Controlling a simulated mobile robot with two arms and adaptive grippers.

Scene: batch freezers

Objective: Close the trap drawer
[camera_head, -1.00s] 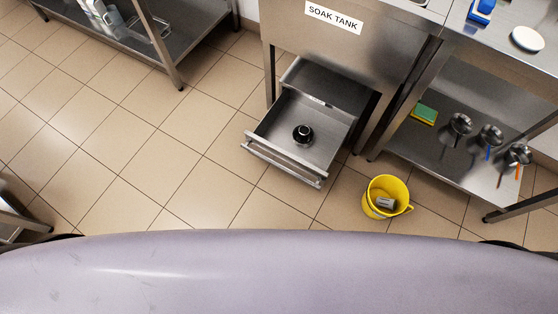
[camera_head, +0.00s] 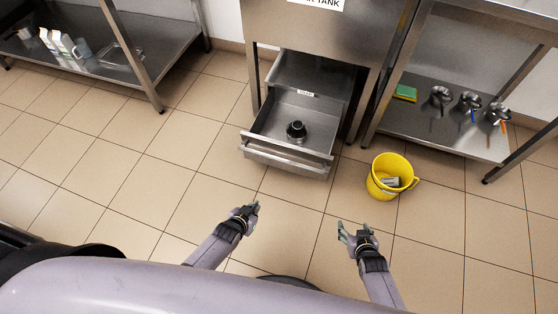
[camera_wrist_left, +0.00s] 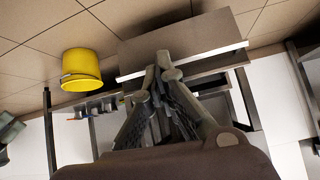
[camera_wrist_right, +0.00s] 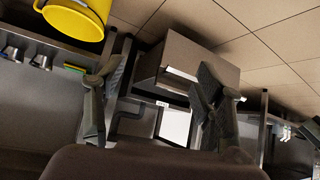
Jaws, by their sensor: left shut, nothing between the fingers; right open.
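The trap drawer (camera_head: 262,130) is a steel drawer under the soak tank, pulled out toward me, with a bar handle (camera_head: 285,160) along its front. A dark round fitting (camera_head: 296,130) stands inside it. My left gripper (camera_head: 250,208) is shut and empty, in front of the drawer and apart from it. In the left wrist view its fingers (camera_wrist_left: 160,62) show against the drawer front (camera_wrist_left: 180,42). My right gripper (camera_head: 348,228) is open and empty, to the right of the left one and clear of the drawer. The drawer also shows upside down in the right wrist view (camera_wrist_right: 190,62).
A yellow bucket (camera_head: 381,190) with a grey object inside stands on the floor right of the drawer. A shelf (camera_head: 425,128) with a sponge and several metal cups is at the right. Another shelf (camera_head: 120,75) is at the far left. The tiled floor before the drawer is clear.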

